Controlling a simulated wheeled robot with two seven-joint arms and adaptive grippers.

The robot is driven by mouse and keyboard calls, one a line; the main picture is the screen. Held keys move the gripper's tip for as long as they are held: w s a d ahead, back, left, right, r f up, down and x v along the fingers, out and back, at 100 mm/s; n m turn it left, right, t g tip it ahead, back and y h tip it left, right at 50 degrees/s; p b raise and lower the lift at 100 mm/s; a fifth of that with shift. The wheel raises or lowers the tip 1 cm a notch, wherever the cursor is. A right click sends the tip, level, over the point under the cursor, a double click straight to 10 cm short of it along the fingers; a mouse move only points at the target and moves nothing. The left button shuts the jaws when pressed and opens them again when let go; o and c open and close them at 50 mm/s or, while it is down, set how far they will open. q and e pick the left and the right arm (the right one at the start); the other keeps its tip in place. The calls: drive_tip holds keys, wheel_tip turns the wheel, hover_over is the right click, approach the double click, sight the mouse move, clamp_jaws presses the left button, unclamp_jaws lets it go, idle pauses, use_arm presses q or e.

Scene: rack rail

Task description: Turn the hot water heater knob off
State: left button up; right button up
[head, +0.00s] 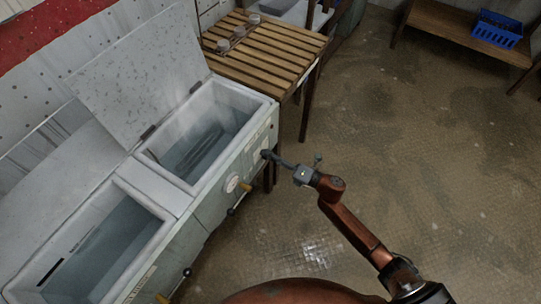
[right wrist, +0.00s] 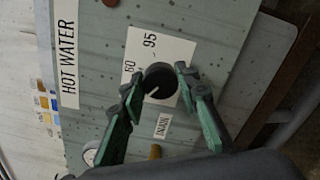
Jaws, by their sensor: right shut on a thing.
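The hot water heater knob (right wrist: 158,79) is a round black dial with a white pointer line on a white scale plate (right wrist: 165,46) marked 60 and 95. A HOT WATER label (right wrist: 68,55) is on the same grey-green panel. My right gripper (right wrist: 157,86) has one green-and-dark finger on each side of the knob and is shut on it. In the head view the right gripper (head: 269,156) reaches the front panel of the far tank (head: 223,163) from the right, its tips partly hiding the knob. The pointer slants towards the lower left in the wrist view. My left gripper is not in view.
A slatted wooden table (head: 262,50) adjoins the far tank. A blue basket (head: 497,30) stands on a bench. The floor on the right is clear.

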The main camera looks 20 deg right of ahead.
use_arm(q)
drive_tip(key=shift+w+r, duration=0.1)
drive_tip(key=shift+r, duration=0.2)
use_arm(e)
drive_tip(key=shift+n, duration=0.3)
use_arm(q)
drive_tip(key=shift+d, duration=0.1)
use_arm(e)
drive_tip(key=o, duration=1.2)
drive_tip(key=shift+c, duration=0.2)
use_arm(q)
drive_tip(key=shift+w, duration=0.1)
use_arm(e)
drive_tip(key=v, duration=1.2)
drive_tip(key=shift+d+f, duration=0.1)
